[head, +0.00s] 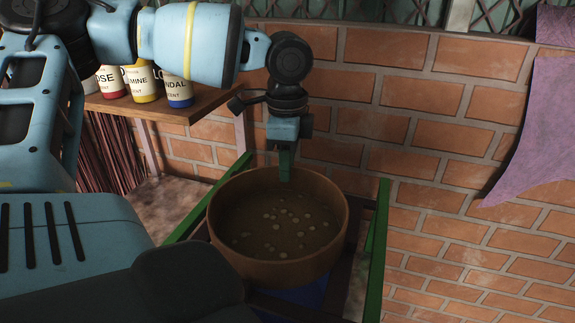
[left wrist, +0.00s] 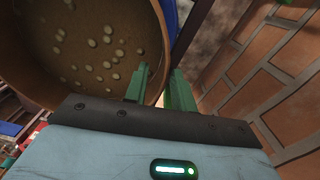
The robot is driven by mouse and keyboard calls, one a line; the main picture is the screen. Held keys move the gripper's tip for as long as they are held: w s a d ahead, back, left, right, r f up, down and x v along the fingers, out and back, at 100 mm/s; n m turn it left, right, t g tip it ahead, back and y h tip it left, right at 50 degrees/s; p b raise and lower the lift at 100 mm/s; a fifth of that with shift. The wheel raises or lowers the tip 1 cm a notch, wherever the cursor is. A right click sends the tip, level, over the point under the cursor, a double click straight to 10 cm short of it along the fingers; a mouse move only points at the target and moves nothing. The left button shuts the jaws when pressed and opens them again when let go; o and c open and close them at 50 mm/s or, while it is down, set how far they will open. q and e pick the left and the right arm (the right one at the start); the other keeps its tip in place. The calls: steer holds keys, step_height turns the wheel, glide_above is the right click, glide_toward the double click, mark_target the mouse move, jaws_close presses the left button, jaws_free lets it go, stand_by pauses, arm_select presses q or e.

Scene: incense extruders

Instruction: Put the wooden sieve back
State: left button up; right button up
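The wooden sieve (head: 285,270) is a round brown tub with pale round bits on its dark floor, in the middle of the head view. It fills the upper left of the left wrist view (left wrist: 30,85). My left gripper (head: 285,176) points down at the sieve's far rim. In the left wrist view the fingers (left wrist: 160,80) straddle the rim, one inside and one outside, and look shut on it. The sieve is over a stand with green rails (head: 376,235); its underside is hidden, so contact with the stand cannot be told. My right gripper is not in view.
A wooden shelf (head: 190,113) at the left holds several labelled pots, with a yellow one (head: 142,88) and a blue one (head: 178,92). Reddish incense sticks (head: 95,150) stand below it. A brick wall (head: 430,150) is behind; purple cloth (head: 540,130) hangs at the right.

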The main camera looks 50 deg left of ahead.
arm_select(q)
step_height(320, 180, up, 6)
steer(key=shift+w+a+r, duration=0.15)
steer(key=shift+a, duration=0.3)
stand_by(0.4)
